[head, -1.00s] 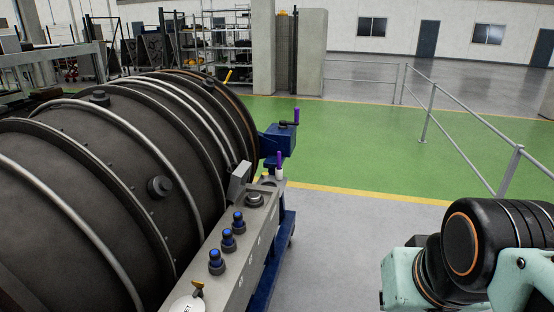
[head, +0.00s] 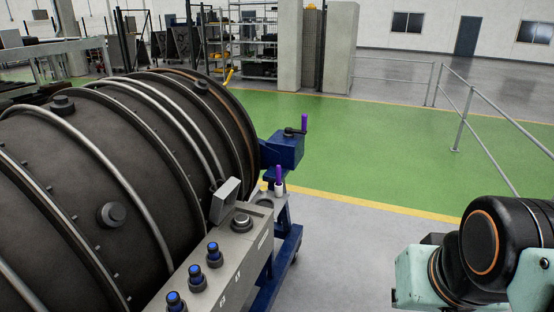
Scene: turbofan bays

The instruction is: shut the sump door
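A small grey flap (head: 225,201) stands tilted up at the far end of a long grey box (head: 232,250), close against the dark engine casing (head: 90,165). It may be the sump door, but I cannot tell for sure. A silver-rimmed round fitting (head: 241,222) sits on the box just in front of the flap. Teal and black links of my arm (head: 490,245) show at the lower right, well to the right of the box and apart from it. My gripper is out of view.
A blue stand (head: 284,149) with a purple-handled crank (head: 304,124) and a purple-topped white post (head: 279,181) stand beyond. Grey floor (head: 345,255) between box and arm is clear. Metal railings (head: 468,115) run at the right.

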